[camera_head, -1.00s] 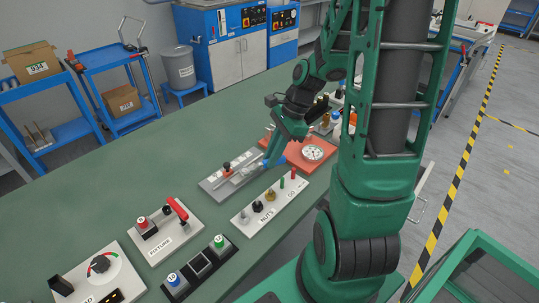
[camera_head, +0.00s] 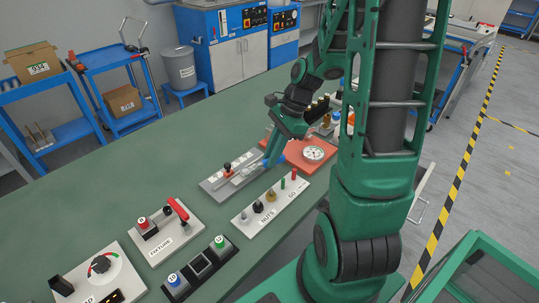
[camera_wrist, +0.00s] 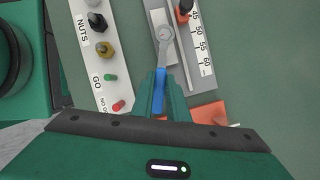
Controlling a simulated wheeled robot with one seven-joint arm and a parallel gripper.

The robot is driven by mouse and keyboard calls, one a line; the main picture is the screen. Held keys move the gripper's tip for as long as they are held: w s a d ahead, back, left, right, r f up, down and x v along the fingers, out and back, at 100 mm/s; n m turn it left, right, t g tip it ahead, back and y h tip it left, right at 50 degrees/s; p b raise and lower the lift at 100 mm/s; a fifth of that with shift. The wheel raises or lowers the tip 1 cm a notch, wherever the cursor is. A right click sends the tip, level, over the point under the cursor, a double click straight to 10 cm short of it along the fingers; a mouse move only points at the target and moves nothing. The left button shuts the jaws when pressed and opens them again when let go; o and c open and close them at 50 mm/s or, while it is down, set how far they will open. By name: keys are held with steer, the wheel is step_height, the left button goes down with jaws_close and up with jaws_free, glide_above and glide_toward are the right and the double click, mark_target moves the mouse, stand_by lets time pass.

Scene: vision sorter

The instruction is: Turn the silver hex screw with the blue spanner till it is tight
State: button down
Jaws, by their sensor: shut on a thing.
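My gripper (camera_wrist: 160,92) is shut on the blue handle of the spanner (camera_wrist: 159,103) in the wrist view. The spanner's silver shaft points away from the fingers, and its head lies over a pale block on a grey plate (camera_wrist: 200,60) marked with a scale. A small round silver thing (camera_wrist: 165,33) shows at the spanner's head; it looks like the hex screw, but I cannot tell how well the head is seated on it. In the head view my gripper (camera_head: 268,162) is low over the same plate (camera_head: 211,184), and the screw is too small to make out.
A white board (camera_wrist: 85,50) with nuts and green and red GO/NO GO pins lies close beside the gripper. A black and red slider (camera_wrist: 184,12) stands on the scale plate. An orange base with a round dial (camera_head: 313,153) is just right of the gripper.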

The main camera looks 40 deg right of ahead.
steer(key=shift+r, duration=1.9)
steer(key=shift+r, duration=2.4)
